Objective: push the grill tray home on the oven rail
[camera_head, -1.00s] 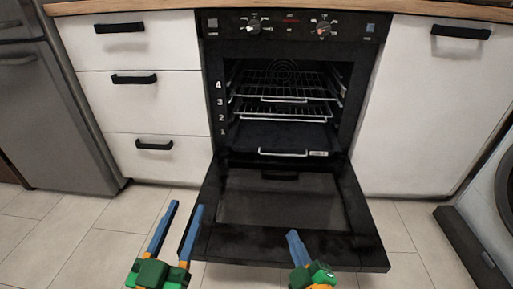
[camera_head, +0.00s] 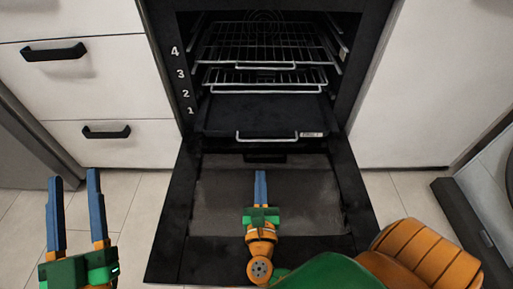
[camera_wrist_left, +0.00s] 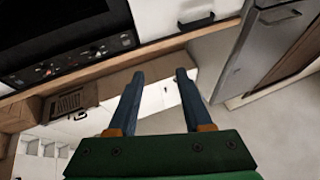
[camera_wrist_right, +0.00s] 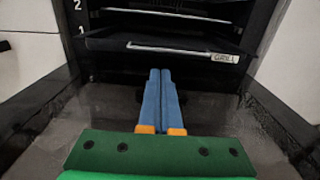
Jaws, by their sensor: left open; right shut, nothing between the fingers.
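The grill tray (camera_head: 266,116) is a dark tray low in the oven, near the mark 1, below two wire racks. Its silver front handle and a white label stand at the oven mouth; the handle also shows in the right wrist view (camera_wrist_right: 184,48). The oven rail at its sides is too dark to make out. My right gripper (camera_head: 260,173) is shut and empty above the open oven door, in front of and apart from the tray handle. In its wrist view the fingers (camera_wrist_right: 160,76) point at the oven. My left gripper (camera_head: 73,173) is open and empty, left of the door.
The oven door (camera_head: 170,240) lies folded down. Two wire racks (camera_head: 265,42) (camera_head: 265,78) sit above the tray. White drawers (camera_head: 150,148) with black handles stand to the left, a white cabinet front (camera_head: 430,90) to the right. The tiled floor (camera_head: 120,195) is clear at the left.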

